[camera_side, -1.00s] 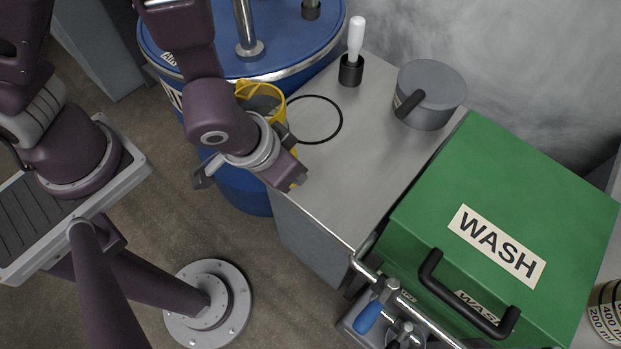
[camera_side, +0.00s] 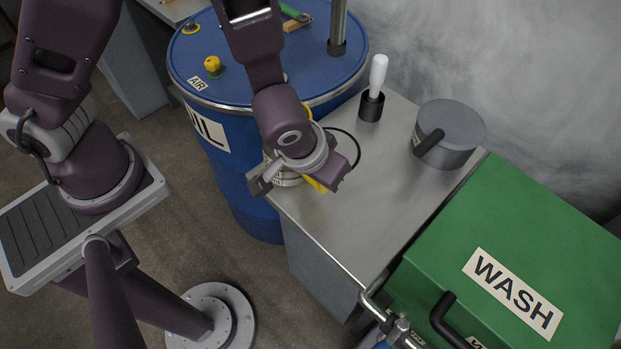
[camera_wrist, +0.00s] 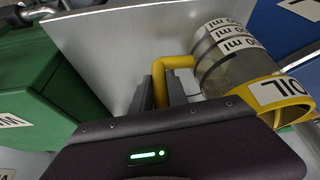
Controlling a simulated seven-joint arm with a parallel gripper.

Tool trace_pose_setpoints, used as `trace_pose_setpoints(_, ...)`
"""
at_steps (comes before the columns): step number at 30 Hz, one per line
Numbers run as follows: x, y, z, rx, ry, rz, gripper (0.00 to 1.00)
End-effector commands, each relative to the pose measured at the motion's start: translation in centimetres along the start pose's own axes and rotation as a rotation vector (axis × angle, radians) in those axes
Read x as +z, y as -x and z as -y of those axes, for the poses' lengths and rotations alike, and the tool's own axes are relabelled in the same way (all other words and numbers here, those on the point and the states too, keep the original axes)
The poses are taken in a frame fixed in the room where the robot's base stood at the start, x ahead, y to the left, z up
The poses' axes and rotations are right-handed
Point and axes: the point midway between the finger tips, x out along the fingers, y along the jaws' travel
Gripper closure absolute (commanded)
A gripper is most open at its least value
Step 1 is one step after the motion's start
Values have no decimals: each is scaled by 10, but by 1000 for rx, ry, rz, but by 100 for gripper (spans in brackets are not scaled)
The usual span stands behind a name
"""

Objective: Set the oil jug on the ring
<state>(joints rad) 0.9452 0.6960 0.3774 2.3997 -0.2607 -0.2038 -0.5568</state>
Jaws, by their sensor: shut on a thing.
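The oil jug is a grey measuring jug with a yellow rim and handle. In the wrist view the jug (camera_wrist: 222,62) is right of my fingers, its yellow handle between them. My gripper (camera_wrist: 161,85) is shut on that handle. In the side view my gripper (camera_side: 303,172) is over the bench's left edge and hides most of the jug (camera_side: 287,181). The ring (camera_side: 354,147) is a thin black loop on the bench, partly hidden behind my gripper. I cannot tell whether the jug touches the bench or ring.
The blue oil drum (camera_side: 235,165) stands close behind and left of the bench (camera_side: 345,225). A white-handled tool (camera_side: 377,78) in a black holder and a grey lidded pot (camera_side: 455,130) stand at the back. The green WASH box (camera_side: 520,235) is at right. The bench's front middle is clear.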

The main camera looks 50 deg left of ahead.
Motion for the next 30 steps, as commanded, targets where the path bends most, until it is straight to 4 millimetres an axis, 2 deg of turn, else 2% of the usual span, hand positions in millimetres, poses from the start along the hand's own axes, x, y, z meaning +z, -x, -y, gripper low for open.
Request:
trace_pose_setpoints(21, -70, -36, -28, 1, 0, -1, 100)
trace_pose_setpoints(30, -86, -43, -35, 1, 1, -1, 100)
